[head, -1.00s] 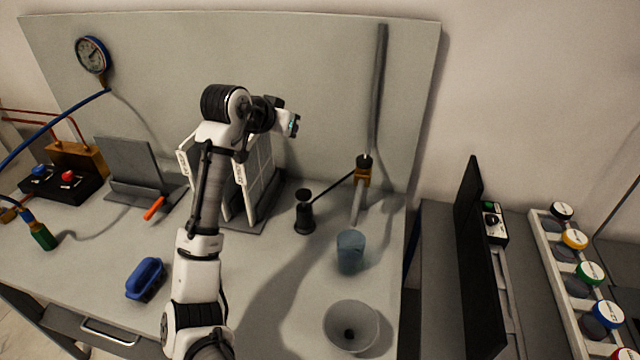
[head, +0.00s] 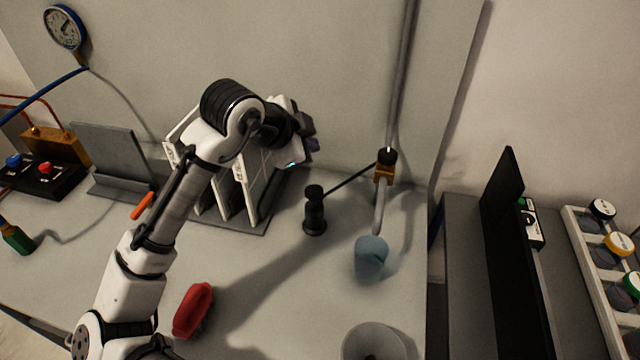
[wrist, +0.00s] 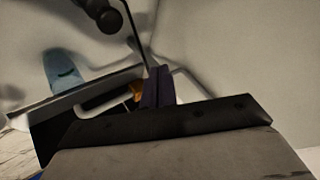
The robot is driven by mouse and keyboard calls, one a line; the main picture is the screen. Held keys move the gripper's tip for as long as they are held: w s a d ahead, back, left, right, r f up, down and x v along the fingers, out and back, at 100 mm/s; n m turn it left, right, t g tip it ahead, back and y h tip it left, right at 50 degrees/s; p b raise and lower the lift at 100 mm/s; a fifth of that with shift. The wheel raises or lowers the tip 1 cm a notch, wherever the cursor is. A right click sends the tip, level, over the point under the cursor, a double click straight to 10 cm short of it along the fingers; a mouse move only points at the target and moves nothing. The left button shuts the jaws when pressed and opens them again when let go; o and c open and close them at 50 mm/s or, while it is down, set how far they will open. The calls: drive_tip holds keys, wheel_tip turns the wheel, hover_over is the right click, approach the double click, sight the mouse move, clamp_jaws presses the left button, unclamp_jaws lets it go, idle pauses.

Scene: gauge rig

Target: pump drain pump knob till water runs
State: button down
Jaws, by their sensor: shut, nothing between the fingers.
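The black drain pump (head: 314,215) stands upright on the bench, with its round knob (head: 314,191) on top. A thin dark rod runs from it up to a brass fitting (head: 384,172) on a grey pipe. A blue cup (head: 370,262) sits under the pipe's lower end. I cannot make out any running water. My gripper (head: 312,136) is shut and empty, above and slightly behind the pump knob, apart from it. In the wrist view the dark closed fingers (wrist: 158,88) show, with the black pump (wrist: 103,14) at upper left and the cup (wrist: 62,72) at left.
A grey rack with white panels (head: 254,190) stands close left of the pump, beneath my arm. A red brush-like object (head: 193,310) lies front left. A pale funnel-like bowl (head: 374,343) is at the front. A black upright panel (head: 510,250) stands right.

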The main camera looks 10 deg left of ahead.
sight(310, 193)
drive_tip(key=shift+f, duration=0.1)
idle(0.3)
wheel_tip(310, 193, down, 9)
drive_tip(key=b, duration=0.6)
idle(1.8)
drive_tip(key=shift+f+b, duration=0.25)
drive_tip(key=shift+b, duration=0.4)
